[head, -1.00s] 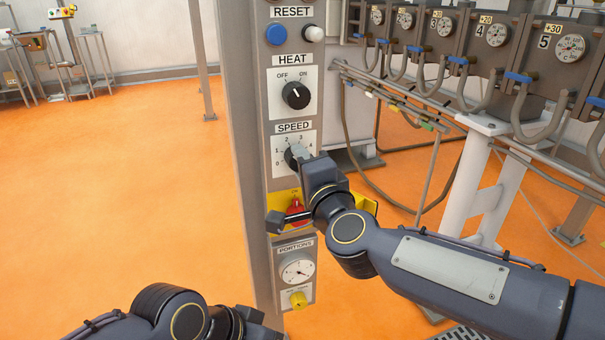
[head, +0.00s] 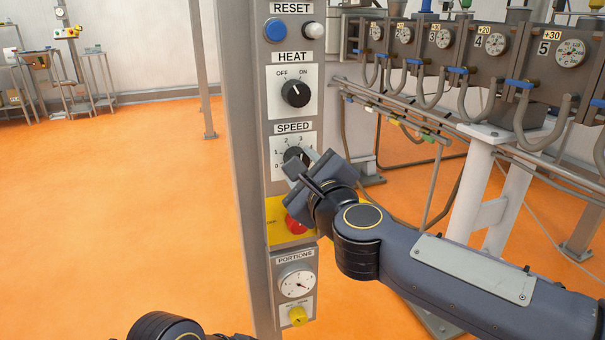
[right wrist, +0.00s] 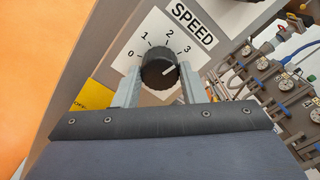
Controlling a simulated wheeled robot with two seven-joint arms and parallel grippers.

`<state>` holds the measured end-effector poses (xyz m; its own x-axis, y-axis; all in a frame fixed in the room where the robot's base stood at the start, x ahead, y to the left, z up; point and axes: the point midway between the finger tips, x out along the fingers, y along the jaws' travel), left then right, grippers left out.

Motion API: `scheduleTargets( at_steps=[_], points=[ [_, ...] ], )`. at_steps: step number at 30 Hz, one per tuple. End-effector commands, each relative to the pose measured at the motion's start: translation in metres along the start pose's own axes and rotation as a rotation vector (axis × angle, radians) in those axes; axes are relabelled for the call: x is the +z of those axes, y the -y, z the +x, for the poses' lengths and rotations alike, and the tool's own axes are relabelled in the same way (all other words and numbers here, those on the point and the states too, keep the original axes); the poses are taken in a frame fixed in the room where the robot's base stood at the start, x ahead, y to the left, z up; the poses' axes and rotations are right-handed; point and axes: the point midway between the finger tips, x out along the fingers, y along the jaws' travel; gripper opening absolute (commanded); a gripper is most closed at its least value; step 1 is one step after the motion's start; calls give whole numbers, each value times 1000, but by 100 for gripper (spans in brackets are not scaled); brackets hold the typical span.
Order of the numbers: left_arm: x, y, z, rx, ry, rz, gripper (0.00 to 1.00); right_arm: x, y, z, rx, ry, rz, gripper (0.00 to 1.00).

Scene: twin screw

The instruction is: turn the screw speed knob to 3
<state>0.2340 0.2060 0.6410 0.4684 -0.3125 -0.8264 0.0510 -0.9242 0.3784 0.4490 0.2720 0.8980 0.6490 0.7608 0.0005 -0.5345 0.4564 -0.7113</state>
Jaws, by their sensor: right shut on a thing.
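The black speed knob (right wrist: 158,72) sits on its white dial plate (head: 308,142) under the SPEED label. In the right wrist view the numbers 0 to 3 show around it. Its pale pointer mark aims right and slightly up, towards the side of the 3; whether it is exactly on the 3 I cannot tell. My right gripper (right wrist: 159,84) has one finger on each side of the knob and is shut on it. In the head view the gripper (head: 300,168) hides part of the knob and the dial's right side. My left gripper is out of view.
Above are the heat knob (head: 295,93), the blue reset button (head: 275,30) and a white button (head: 314,30). Just below my right gripper is a red switch (head: 296,223) on a yellow plate, then the portions dial (head: 296,284) and a yellow knob (head: 298,316). Pipes and gauges stand right.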

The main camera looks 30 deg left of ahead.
Motion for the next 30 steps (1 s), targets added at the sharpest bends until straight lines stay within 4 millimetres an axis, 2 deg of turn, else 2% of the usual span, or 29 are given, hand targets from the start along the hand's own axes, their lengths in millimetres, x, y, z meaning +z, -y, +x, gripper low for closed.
scheduleTargets(
  at_steps=[12, 28, 29, 30],
  points=[
    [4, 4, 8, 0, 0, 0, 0, -2, -1, 0, 1, -2, 181, 15],
    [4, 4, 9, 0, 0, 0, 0, -1, -1, 0, 2, -3, 204, 15],
    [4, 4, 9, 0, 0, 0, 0, -1, -1, 0, 2, -3, 203, 39],
    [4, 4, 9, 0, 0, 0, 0, -1, -1, 0, 2, -3, 203, 44]
  ],
)
